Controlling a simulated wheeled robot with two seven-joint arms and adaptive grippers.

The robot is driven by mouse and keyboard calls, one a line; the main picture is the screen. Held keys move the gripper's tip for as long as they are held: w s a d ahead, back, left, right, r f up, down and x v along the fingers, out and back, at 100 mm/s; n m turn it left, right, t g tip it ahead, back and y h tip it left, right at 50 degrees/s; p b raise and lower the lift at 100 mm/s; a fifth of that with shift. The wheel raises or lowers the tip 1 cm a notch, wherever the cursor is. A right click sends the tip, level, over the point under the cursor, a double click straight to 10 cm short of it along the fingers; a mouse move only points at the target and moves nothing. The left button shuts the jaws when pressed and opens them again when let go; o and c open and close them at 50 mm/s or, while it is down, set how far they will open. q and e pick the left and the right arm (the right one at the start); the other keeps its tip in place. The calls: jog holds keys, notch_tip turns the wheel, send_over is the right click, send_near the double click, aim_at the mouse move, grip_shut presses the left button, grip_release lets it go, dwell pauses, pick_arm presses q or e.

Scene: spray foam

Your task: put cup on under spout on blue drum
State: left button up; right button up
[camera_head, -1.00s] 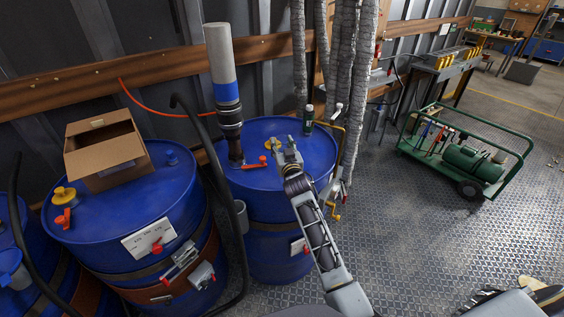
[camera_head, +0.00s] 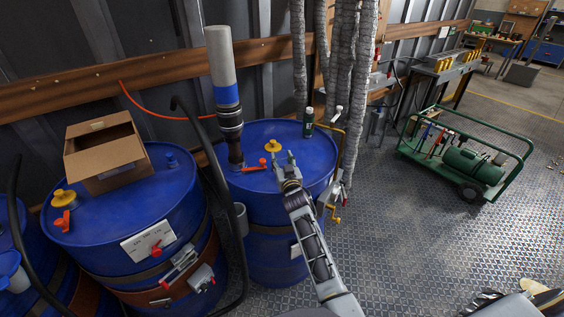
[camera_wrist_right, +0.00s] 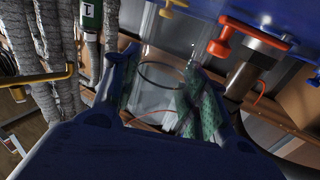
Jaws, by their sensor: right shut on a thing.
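My right gripper (camera_head: 283,163) is over the front part of the middle blue drum (camera_head: 315,150) in the head view. In the right wrist view its two green-padded fingers (camera_wrist_right: 163,95) are around a clear, see-through cup (camera_wrist_right: 158,100), whose dark round rim shows between them. The cup is hard to make out in the head view. A red-orange spout (camera_head: 255,165) and a yellow cap (camera_head: 273,146) are on the drum top, left of and behind the gripper. The spout also shows at the upper right of the wrist view (camera_wrist_right: 222,45).
A tall grey pump (camera_head: 222,70) stands on the drum's left side, and a green bottle (camera_head: 308,120) at its back right. Grey hoses (camera_head: 345,80) hang behind. The left drum (camera_head: 130,215) carries an open cardboard box (camera_head: 105,155). A green cart (camera_head: 470,160) stands right.

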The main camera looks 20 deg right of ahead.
jog(key=shift+f, duration=0.35)
jog(key=o, duration=0.9)
jog(key=shift+o, duration=0.2)
